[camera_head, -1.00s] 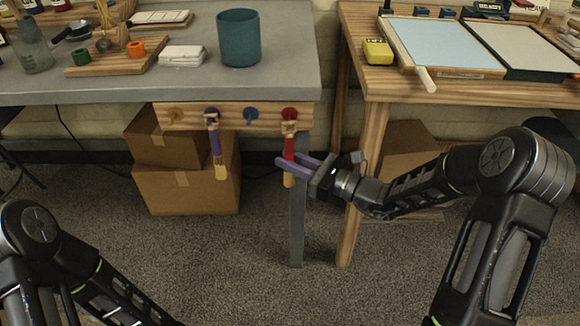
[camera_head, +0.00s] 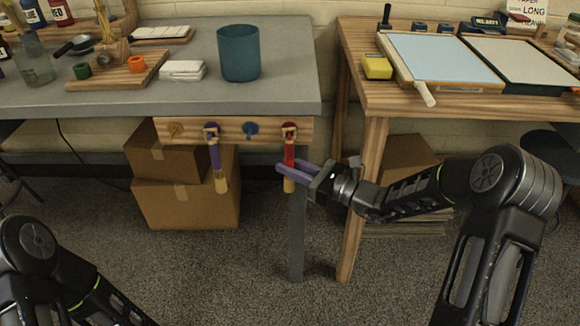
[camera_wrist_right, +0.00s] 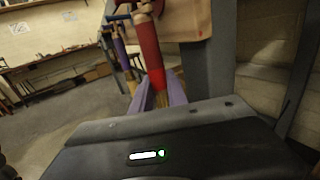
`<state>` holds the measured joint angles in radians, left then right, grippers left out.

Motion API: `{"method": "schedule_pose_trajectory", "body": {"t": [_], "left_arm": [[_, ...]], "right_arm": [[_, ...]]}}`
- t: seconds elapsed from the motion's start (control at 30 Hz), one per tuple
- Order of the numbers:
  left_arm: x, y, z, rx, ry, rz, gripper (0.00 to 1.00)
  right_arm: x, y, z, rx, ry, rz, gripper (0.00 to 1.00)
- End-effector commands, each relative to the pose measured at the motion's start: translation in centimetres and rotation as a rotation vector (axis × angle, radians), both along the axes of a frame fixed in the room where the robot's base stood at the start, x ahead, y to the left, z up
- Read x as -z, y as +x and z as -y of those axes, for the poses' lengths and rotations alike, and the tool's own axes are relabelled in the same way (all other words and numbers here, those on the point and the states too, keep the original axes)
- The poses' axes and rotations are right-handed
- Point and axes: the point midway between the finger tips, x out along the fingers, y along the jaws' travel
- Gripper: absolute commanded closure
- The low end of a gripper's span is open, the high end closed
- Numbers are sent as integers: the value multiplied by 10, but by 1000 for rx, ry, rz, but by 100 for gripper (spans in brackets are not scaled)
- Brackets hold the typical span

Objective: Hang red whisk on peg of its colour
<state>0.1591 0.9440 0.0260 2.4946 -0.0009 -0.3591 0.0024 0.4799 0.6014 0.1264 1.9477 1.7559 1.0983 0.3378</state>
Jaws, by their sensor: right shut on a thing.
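The red whisk (camera_head: 289,155) hangs upright below the red peg (camera_head: 289,130) at the right end of the wooden rail (camera_head: 230,129). Its top meets the peg in the head view, but I cannot tell whether its loop is around the peg. My right gripper (camera_head: 284,172) is shut on the whisk's lower part, coming from the right. In the right wrist view the red whisk (camera_wrist_right: 148,45) rises from between the purple fingers (camera_wrist_right: 160,95), its top close to the rail. My left gripper is out of view; only part of that arm shows.
A purple whisk (camera_head: 215,158) hangs at another peg to the left. The blue peg (camera_head: 250,130) and yellow peg (camera_head: 175,129) are bare. A grey table leg (camera_head: 297,235) stands behind the gripper, and a wooden table leg (camera_head: 361,200) stands to its right.

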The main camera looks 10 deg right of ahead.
Motion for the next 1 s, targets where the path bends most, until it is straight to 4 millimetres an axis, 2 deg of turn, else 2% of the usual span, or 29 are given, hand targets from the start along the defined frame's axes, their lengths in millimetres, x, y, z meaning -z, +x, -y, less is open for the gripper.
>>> {"method": "schedule_pose_trajectory", "body": {"t": [0.27,0.3,0.6,0.87,1.0], "left_arm": [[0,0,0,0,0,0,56],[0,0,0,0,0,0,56],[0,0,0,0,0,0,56],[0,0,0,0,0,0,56],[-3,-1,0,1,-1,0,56]], "right_arm": [[0,0,0,0,0,0,100],[0,0,0,0,0,0,79],[0,0,0,0,0,0,56],[0,-1,2,1,0,0,56],[-1,-8,10,3,0,0,56]]}}
